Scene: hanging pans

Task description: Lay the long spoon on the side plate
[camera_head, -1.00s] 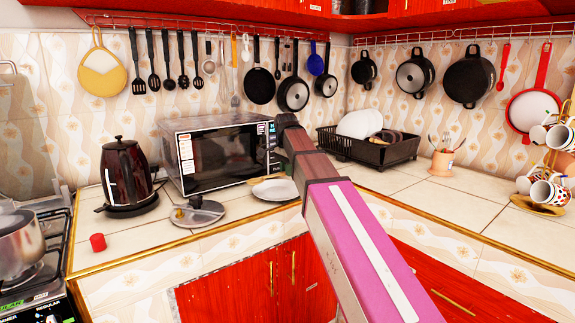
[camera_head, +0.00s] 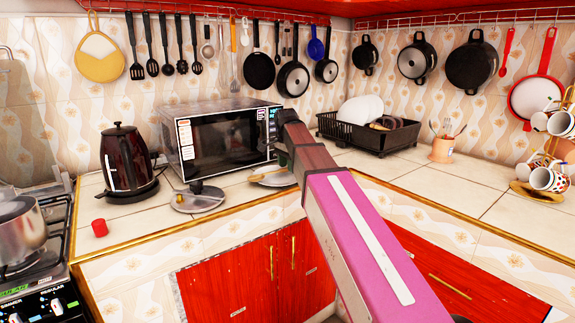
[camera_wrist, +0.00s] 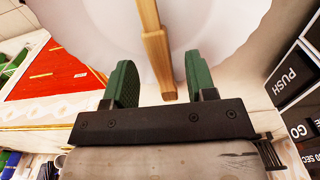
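In the wrist view, the long spoon's wooden handle (camera_wrist: 152,40) runs from the top edge down between the two green fingers. It overlaps the white side plate (camera_wrist: 95,25), and its bowl is out of view. My gripper (camera_wrist: 160,80) is open, with a gap on both sides of the handle. In the head view, the side plate (camera_head: 277,179) is on the counter in front of the microwave, partly behind my arm. A thin light handle (camera_head: 262,176) shows at its left.
The microwave (camera_head: 225,143) stands behind the plate. A pot lid (camera_head: 197,200) and kettle (camera_head: 127,160) are to the left, with a red cap (camera_head: 99,228) near the edge. A black dish rack (camera_head: 372,137) is to the right. The right counter (camera_head: 415,180) has free room.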

